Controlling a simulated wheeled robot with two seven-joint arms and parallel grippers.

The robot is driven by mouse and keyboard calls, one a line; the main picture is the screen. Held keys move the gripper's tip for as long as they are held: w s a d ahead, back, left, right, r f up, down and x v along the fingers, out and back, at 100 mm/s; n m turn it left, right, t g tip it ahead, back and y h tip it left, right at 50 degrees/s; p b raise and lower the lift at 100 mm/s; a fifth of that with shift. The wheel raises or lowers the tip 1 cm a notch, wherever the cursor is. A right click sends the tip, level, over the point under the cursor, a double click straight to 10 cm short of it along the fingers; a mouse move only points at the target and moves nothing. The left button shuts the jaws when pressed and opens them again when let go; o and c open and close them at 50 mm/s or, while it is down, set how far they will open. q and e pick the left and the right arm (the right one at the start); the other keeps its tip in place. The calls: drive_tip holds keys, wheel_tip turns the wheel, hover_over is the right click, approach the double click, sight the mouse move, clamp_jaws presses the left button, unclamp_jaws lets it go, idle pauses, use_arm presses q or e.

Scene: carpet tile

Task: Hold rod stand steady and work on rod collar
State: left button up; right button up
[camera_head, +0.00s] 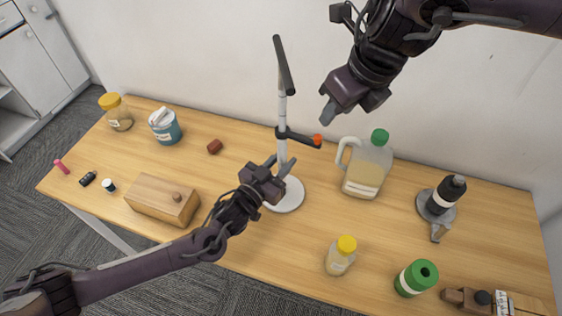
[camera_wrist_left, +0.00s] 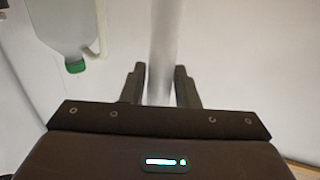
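The rod stand (camera_head: 283,111) is a pale upright rod on a round white base (camera_head: 286,196), with a dark bar angled across its top. The rod collar (camera_head: 296,136) is a dark clamp partway up with an orange knob (camera_head: 317,140) on its right end. My left gripper (camera_head: 282,162) is below the collar, its fingers spread on either side of the rod. The left wrist view shows the rod (camera_wrist_left: 164,55) between the fingers, close to both; firm contact is not clear. My right gripper (camera_head: 326,103) is in the air, up and right of the collar; its finger gap is unclear.
A jug with a green cap (camera_head: 367,168) stands right of the stand. A wooden box (camera_head: 160,199) lies left of my left forearm. The wall is close behind.

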use_arm(q)
clamp_jaws()
use_arm(e)
drive_tip(key=shift+c, duration=0.2)
drive_tip(key=s+a+f+n+g+y, duration=0.2)
drive_tip(key=a+f+n+g+y, duration=0.1)
drive_tip(key=a+y, duration=0.25)
drive_tip(key=n+t+y, duration=0.3)
drive_tip(key=n+y, duration=0.2)
drive_tip(key=y, duration=0.5)
approach(318, 136)
drive_tip(key=a, duration=0.3)
drive_tip(key=w+a, duration=0.1)
drive_tip(key=a, duration=0.5)
drive_tip(key=shift+w+a, duration=0.4)
